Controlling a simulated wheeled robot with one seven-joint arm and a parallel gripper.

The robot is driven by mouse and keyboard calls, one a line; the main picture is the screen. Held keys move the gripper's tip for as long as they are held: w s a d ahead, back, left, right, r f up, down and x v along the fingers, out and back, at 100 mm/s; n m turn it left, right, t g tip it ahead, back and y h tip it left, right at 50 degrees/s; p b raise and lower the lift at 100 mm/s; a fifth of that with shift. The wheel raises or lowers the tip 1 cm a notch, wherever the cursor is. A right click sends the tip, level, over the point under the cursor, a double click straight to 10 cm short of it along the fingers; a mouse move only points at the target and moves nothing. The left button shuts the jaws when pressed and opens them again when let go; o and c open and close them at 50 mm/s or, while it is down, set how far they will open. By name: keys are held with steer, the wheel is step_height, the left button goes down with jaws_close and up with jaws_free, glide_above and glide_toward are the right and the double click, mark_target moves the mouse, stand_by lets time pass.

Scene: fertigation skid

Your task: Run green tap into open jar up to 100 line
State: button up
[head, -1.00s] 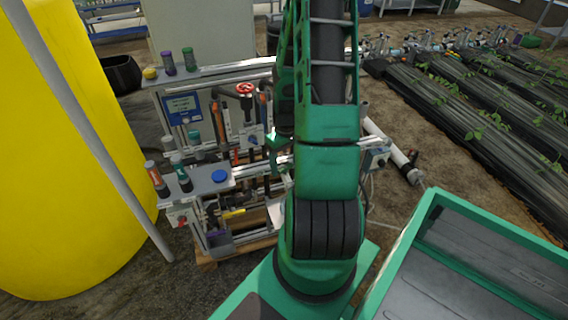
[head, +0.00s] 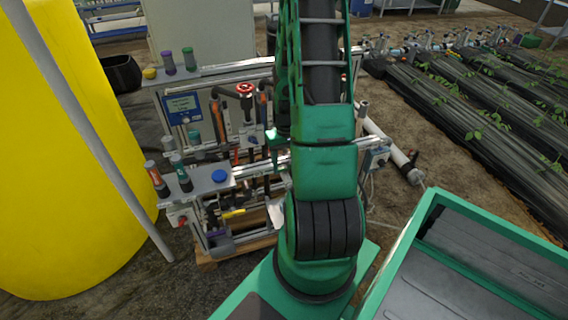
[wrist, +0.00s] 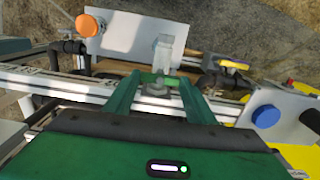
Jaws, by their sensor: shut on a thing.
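In the wrist view my gripper (wrist: 160,84) is shut on the green tap handle (wrist: 158,78), which shows between its two fingers. A pale, clear jar-like vessel (wrist: 164,48) shows just beyond the fingertips, over a white plate (wrist: 130,36). Its marks and any liquid in it are too small to make out. In the head view my gripper (head: 276,140) is at the skid's front rail, partly behind my arm; the tap and the vessel cannot be picked out there.
A yellow lever (wrist: 234,64) and an orange knob (wrist: 90,25) flank the vessel. A red handwheel (head: 245,89) sits behind. A yellow tank (head: 60,170) stands left.

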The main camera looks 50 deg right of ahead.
mark_target(285, 167)
steer(key=shift+m, duration=0.3)
steer(key=o, duration=1)
steer(key=shift+o, duration=0.2)
step_height(285, 167, up, 11)
steer(key=shift+f, duration=0.15)
